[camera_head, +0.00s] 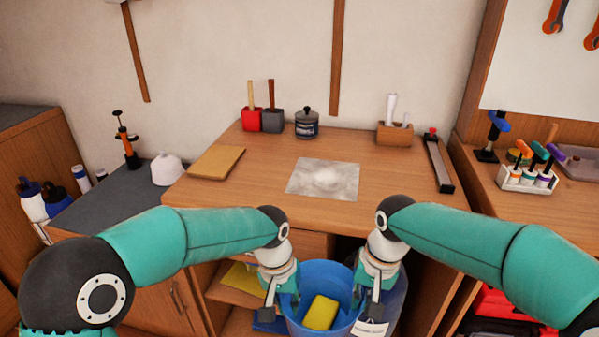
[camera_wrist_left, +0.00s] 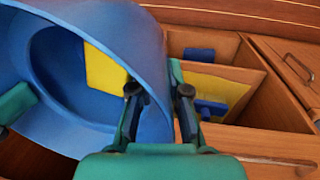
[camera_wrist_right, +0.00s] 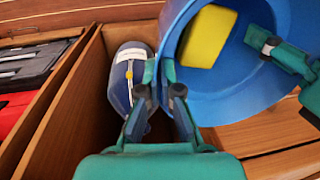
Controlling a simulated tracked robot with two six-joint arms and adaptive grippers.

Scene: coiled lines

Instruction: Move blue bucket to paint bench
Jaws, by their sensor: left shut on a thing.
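The blue bucket (camera_head: 315,277) is at the bottom centre of the head view, in front of the bench's lower shelves, with a yellow sponge (camera_head: 321,313) inside. My left gripper (camera_head: 281,304) is shut on its left rim; the bucket wall (camera_wrist_left: 60,85) runs between the fingers in the left wrist view. My right gripper (camera_head: 364,303) is at the opposite rim; its fingers close around the wall in the right wrist view (camera_wrist_right: 162,85). The bucket's underside is hidden. The paint bench (camera_head: 260,170) is the wooden bench behind it, with a grey-white patch (camera_head: 323,180) on its top.
Along the bench's back stand a red pot (camera_head: 251,121), a grey pot (camera_head: 272,121), a dark jar (camera_head: 307,124) and a wooden block (camera_head: 395,134). A tan board (camera_head: 216,162) lies left. A blue container (camera_wrist_right: 127,80) is beside the bucket.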

